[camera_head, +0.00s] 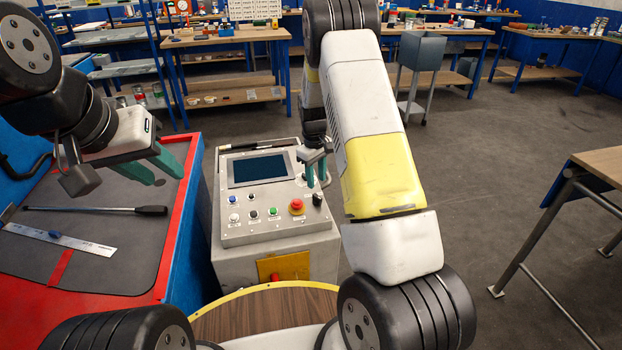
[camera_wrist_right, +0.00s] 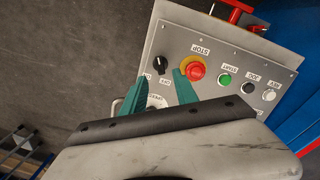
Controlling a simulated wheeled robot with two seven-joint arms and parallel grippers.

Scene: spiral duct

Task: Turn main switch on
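The control cabinet (camera_head: 240,222) stands ahead of me with a sloped panel. On the panel's right are a red stop button (camera_head: 296,206) and a black rotary knob (camera_head: 317,199), which also shows in the right wrist view (camera_wrist_right: 160,65). A yellow plate (camera_head: 292,265) with a small red part is on the cabinet front; I cannot tell for certain which control is the main switch. My right gripper (camera_head: 318,180) is open and empty above the panel's right edge, its teal fingertips (camera_wrist_right: 158,78) spread near the black knob. My left gripper (camera_head: 167,170) is open and empty over the red bench.
The red bench (camera_head: 182,215) at left holds a black-handled rod (camera_head: 110,210) and a ruler (camera_head: 60,239). The panel also has a dark screen (camera_head: 257,169) and small buttons. A wooden table (camera_head: 603,160) is at right; the grey floor between is clear.

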